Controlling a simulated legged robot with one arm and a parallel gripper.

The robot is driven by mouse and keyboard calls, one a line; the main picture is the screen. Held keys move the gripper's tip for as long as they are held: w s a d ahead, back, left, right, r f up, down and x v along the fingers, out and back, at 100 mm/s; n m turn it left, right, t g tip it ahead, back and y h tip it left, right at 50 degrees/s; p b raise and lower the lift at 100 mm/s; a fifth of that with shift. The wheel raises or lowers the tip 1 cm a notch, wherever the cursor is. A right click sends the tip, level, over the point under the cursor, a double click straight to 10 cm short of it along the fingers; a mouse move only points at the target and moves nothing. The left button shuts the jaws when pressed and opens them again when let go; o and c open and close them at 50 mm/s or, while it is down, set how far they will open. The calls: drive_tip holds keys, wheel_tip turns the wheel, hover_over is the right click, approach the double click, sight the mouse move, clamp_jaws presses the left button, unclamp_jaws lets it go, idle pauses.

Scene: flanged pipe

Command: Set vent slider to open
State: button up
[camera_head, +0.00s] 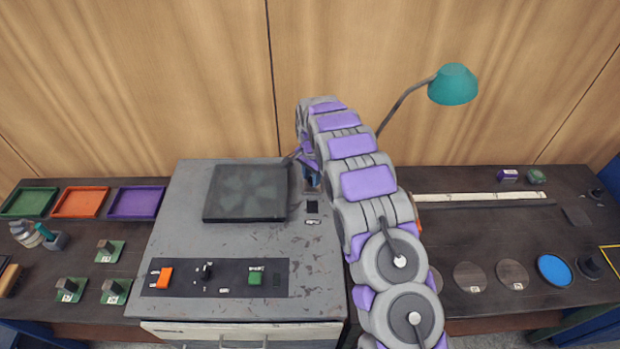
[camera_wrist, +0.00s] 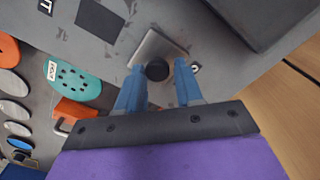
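The vent slider appears to be the round black knob (camera_wrist: 157,70) on a small bright metal plate (camera_wrist: 150,46) on the grey cabinet top. My gripper (camera_wrist: 160,74) has two blue fingers spread apart, one on each side of the knob in the wrist view. I cannot tell whether either finger touches the knob. In the head view my gripper (camera_head: 312,178) points down at the cabinet, right of the dark vent panel (camera_head: 245,193), and mostly hides the plate and knob. A black square (camera_head: 312,207) and a small label (camera_head: 312,222) lie in front of it.
The grey cabinet (camera_head: 185,220) carries a black control strip (camera_head: 225,290) with an orange switch (camera_head: 165,277) and a green switch (camera_head: 255,278). A teal lamp (camera_head: 452,85) stands behind at right. Trays (camera_head: 136,202) and small parts lie left; discs (camera_head: 470,277) lie right.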

drive_tip(key=shift+o, duration=1.4)
drive_tip(key=shift+w+d, duration=0.15)
drive_tip(key=shift+w, duration=0.25)
drive_tip(key=shift+o, duration=0.6)
drive_tip(key=shift+s, duration=0.2)
drive_tip(key=shift+a+r, duration=0.2)
drive_tip(key=shift+r, duration=0.05)
wheel_tip(320, 180, up, 17)
drive_tip(key=shift+d+f, duration=0.1)
